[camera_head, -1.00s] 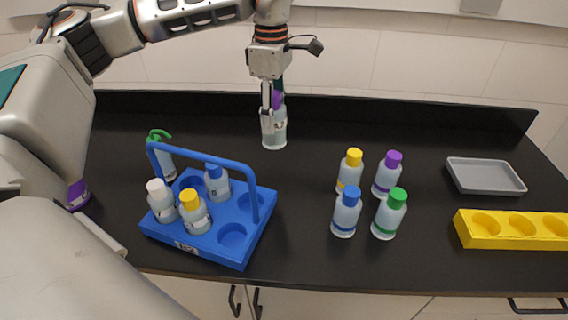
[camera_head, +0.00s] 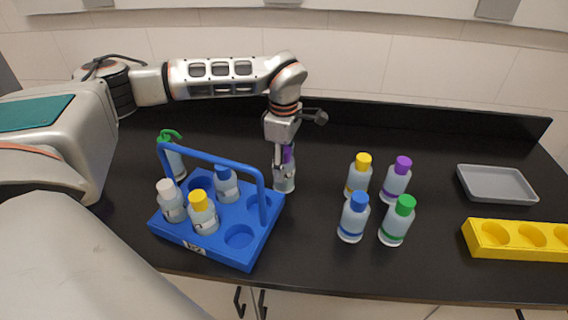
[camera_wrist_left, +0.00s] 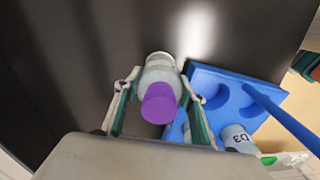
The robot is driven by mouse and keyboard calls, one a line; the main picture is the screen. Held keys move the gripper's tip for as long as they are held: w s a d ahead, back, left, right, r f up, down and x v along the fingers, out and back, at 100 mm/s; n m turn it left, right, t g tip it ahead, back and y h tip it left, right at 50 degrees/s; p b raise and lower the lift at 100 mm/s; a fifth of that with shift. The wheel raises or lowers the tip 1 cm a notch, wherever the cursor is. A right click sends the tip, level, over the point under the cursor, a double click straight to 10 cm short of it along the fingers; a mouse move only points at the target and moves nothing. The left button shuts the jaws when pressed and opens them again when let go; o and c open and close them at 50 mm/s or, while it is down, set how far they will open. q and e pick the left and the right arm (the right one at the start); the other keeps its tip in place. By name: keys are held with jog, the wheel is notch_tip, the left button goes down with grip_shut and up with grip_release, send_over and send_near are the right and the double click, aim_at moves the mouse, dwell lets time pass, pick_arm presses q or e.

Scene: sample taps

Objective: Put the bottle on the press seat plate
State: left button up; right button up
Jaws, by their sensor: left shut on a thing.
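My left gripper (camera_head: 284,165) is shut on a bottle with a purple cap (camera_head: 284,182), just behind and to the right of the blue carrier (camera_head: 230,240). The bottle is upright; I cannot tell whether its base touches the counter. In the left wrist view the gripper (camera_wrist_left: 160,115) has a finger on each side of the bottle, with its purple cap (camera_wrist_left: 159,103) towards the camera. The carrier (camera_wrist_left: 215,85) is close on the right there. I cannot make out a press seat plate in either view. My right gripper is not in view.
Several other capped bottles (camera_head: 353,218) stand right of centre. A grey tray (camera_head: 497,183) and yellow rack (camera_head: 488,252) are at right. The counter's middle is clear.

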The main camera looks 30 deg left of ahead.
pick_arm(q)
jog(key=o, duration=1.4)
